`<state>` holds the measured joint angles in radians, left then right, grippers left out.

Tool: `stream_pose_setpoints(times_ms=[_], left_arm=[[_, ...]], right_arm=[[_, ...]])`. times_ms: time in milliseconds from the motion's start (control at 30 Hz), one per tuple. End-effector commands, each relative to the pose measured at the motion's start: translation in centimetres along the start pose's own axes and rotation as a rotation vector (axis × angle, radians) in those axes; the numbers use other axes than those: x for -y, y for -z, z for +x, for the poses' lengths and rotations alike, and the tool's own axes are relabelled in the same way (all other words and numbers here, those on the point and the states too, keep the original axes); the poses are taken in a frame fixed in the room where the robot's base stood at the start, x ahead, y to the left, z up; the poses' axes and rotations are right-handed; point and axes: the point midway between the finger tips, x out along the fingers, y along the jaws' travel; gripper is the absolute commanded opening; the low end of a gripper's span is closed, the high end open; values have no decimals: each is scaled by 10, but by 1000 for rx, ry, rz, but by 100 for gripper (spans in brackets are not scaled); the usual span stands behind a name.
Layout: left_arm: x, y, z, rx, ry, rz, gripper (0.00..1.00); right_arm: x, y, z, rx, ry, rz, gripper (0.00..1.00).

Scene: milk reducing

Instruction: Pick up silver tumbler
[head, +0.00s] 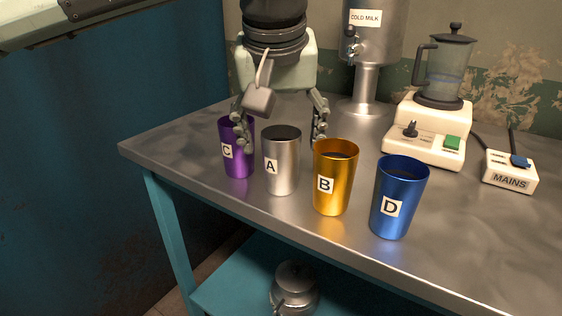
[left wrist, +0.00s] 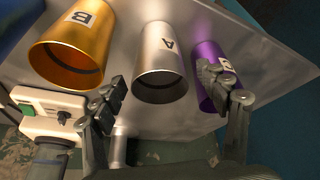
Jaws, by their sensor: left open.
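The silver tumbler (head: 282,165), labelled A, stands upright on the metal table between the purple and gold tumblers. It also shows in the middle of the left wrist view (left wrist: 160,60). My left gripper (head: 279,131) is open above and behind the silver tumbler, with its fingers spread to either side of it. In the left wrist view the gripper's fingers (left wrist: 165,88) show with the silver tumbler's rim between them, and no grip on it is visible. One finger overlaps the purple tumbler C (head: 237,152) in both views. My right gripper is not in view.
The gold tumbler B (head: 336,178) and blue tumbler D (head: 399,198) stand to the right. A blender (head: 432,125), a mains box (head: 510,172) and a cold milk dispenser (head: 372,35) are behind. A kettle (head: 294,288) sits on the lower shelf. The table's (head: 470,240) front edge is near the tumblers.

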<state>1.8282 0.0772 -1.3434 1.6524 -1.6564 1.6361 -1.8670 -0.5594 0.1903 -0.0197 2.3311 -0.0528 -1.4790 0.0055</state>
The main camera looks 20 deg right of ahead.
Motion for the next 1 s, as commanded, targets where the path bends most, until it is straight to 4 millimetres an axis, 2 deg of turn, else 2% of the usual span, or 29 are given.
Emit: stream_pose_setpoints(times_ms=[200, 233, 667, 1000], left_arm=[[0, 0, 3, -1, -1, -1, 74], [0, 0, 3, -1, -1, -1, 72], [0, 0, 2, -1, 0, -1, 19], [0, 2, -1, -2, -1, -2, 19]], right_arm=[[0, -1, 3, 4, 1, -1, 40], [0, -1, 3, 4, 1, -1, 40], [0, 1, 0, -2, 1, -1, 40], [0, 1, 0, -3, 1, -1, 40]])
